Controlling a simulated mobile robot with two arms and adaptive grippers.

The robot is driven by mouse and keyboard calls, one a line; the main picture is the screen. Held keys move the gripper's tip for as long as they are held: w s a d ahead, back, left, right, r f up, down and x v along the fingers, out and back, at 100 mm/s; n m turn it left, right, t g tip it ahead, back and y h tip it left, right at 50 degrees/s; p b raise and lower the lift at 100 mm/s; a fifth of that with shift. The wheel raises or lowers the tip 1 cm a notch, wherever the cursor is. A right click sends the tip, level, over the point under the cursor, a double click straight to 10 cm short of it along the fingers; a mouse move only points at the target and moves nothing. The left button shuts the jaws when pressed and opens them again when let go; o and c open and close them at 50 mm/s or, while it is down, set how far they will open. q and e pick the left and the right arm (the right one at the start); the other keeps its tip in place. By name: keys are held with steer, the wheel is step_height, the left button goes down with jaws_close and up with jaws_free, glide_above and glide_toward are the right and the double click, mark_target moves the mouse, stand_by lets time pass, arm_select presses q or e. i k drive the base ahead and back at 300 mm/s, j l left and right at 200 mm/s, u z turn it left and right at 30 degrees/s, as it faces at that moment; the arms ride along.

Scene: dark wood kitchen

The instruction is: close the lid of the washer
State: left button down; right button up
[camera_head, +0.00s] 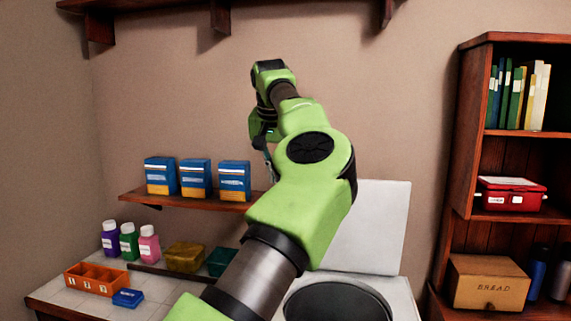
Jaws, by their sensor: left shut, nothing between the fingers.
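The white washer (403,297) stands at the bottom centre right, with its round dark opening (340,303) uncovered. Its white lid (375,228) is open and stands upright behind the opening, near the wall. My green left arm crosses in front and hides the lid's left part. My left gripper (268,163) is shut and empty, pointing down, to the left of the lid and higher than most of it. It appears apart from the lid. My right gripper is not in view.
A wall shelf (210,203) left of the arm holds blue and orange boxes (196,178). Below, a tiled counter (165,291) bears bottles (129,241), an orange tray (96,279) and small containers. A wooden bookcase (465,130) with a bread box (488,283) stands at right.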

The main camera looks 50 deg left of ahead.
mark_target(369, 240)
steer(key=i+j, duration=0.2)
steer(key=j, duration=0.15)
steer(key=i+j, duration=0.2)
steer(key=j, duration=0.15)
steer(key=i+j, duration=0.2)
steer(key=j, duration=0.15)
steer(key=i+j, duration=0.2)
steer(key=j, duration=0.15)
